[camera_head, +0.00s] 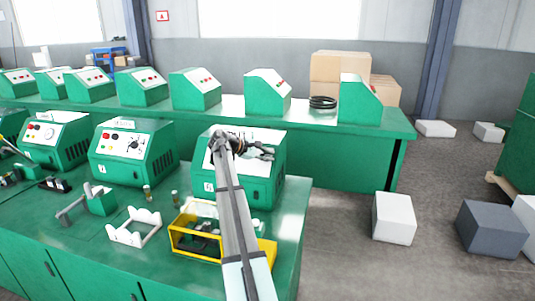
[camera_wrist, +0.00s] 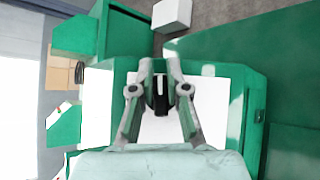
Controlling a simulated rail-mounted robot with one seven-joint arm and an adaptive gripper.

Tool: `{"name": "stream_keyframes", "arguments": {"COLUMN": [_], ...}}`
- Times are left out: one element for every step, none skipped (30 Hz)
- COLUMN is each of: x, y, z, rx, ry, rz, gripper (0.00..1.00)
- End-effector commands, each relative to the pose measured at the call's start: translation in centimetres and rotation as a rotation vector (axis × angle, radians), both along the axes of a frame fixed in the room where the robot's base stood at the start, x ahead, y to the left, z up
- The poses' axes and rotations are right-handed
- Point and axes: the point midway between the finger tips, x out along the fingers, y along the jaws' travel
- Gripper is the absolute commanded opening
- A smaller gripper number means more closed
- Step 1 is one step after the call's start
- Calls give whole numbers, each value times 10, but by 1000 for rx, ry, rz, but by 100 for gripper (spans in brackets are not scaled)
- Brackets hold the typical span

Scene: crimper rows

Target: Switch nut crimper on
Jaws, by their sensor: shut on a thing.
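A green crimper machine (camera_head: 262,190) with a white sloped panel stands on the front green bench, at its right end. I take it for the nut crimper; its label is too small to read. My gripper (camera_head: 266,153) is over its panel, and my arm hides part of its front. In the wrist view the white panel (camera_wrist: 215,105) fills the middle. There my gripper (camera_wrist: 160,74) is shut on a small black switch knob (camera_wrist: 161,90) at the panel. Which position the knob points to cannot be told.
Similar green machines (camera_head: 132,150) stand to the left, and another row (camera_head: 195,90) is on the bench behind. A yellow crate (camera_head: 186,251) and a white frame (camera_head: 134,236) lie in front on the bench. Boxes (camera_head: 394,218) sit on the floor at right.

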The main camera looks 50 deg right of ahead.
Motion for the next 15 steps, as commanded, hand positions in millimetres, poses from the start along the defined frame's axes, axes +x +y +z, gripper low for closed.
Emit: {"name": "stream_keyframes", "arguments": {"x": [1,1,0,0,0,0,0,0,-1,-1,-1,-1,-1,-1,-1], "y": [-1,-1,-1,-1,0,0,0,0,0,0,0,0,0,0,0], "z": [1,1,0,0,0,0,-1,-1,-1,-1,-1,-2,-2,-2,-2], "rx": [7,10,14,17,20,23,24,25,27,29,29,30,31,31,31], "ry": [-15,-25,-36,-42,-48,-55,-60,-64,-68,-71,-73,-75,-76,-76,-77], "rz": [-15,-23,-34,-42,-47,-55,-59,-63,-66,-69,-71,-73,-74,-74,-75], "gripper": [0,0,0,0,0,0,0,0,0,0,0,0,0,0,0]}}
